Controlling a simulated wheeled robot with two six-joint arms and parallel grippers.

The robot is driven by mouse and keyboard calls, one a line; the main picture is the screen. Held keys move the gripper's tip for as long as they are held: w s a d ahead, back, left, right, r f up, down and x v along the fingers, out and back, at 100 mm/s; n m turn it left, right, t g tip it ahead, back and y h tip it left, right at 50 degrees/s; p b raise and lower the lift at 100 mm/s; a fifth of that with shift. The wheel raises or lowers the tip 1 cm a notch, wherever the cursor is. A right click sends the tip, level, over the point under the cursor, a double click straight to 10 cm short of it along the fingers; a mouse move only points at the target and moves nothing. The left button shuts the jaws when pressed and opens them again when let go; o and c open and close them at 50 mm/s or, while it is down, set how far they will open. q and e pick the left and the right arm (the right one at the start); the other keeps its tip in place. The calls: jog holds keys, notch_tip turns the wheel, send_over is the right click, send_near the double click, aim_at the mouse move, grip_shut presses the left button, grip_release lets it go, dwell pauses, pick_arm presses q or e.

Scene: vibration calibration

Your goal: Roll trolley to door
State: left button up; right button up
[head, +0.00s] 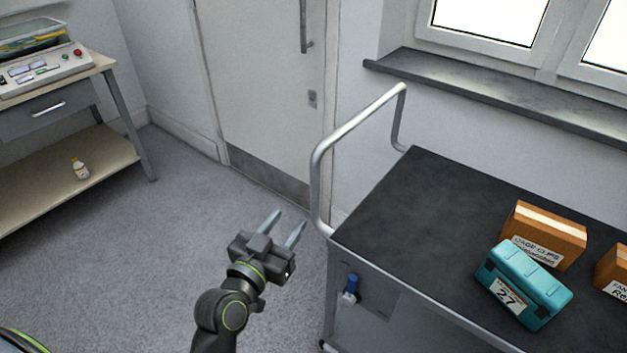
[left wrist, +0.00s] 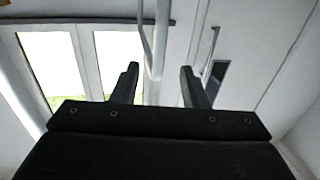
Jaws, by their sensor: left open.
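The trolley (head: 400,215) stands at the right with a dark top and a silver push handle (head: 345,130) rising at its left end. The closed door (head: 262,80) is in the back wall, behind and left of the trolley. My left gripper (head: 283,222) is open and empty, left of the handle and apart from it in the head view. In the left wrist view, the open fingers (left wrist: 158,85) point up, and the handle bar (left wrist: 160,38) shows between and beyond them. The door with its pull handle (left wrist: 210,52) shows behind. My right gripper is not in view.
On the trolley lie a teal case (head: 524,284) marked 27 and orange-brown boxes (head: 545,235). A blue-topped item (head: 351,287) is on its side. A bench (head: 60,180) with a control panel stands at left. The grey floor (head: 190,215) between bench and trolley is clear.

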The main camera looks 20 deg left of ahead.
aim_at(313, 187)
pick_arm(q)
jog(key=w, duration=0.4)
jog(key=w+d+p, duration=0.1)
jog(key=w, duration=0.3)
jog(key=w+p, duration=0.1)
jog(key=w, duration=0.2)
jog(key=shift+w+d, duration=0.35)
jog(key=shift+w, duration=0.05)
jog(key=shift+w+d, duration=0.1)
jog(key=shift+w, duration=0.6)
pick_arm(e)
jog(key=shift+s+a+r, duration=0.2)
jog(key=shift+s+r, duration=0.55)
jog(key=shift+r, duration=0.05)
pick_arm(q)
grip_shut()
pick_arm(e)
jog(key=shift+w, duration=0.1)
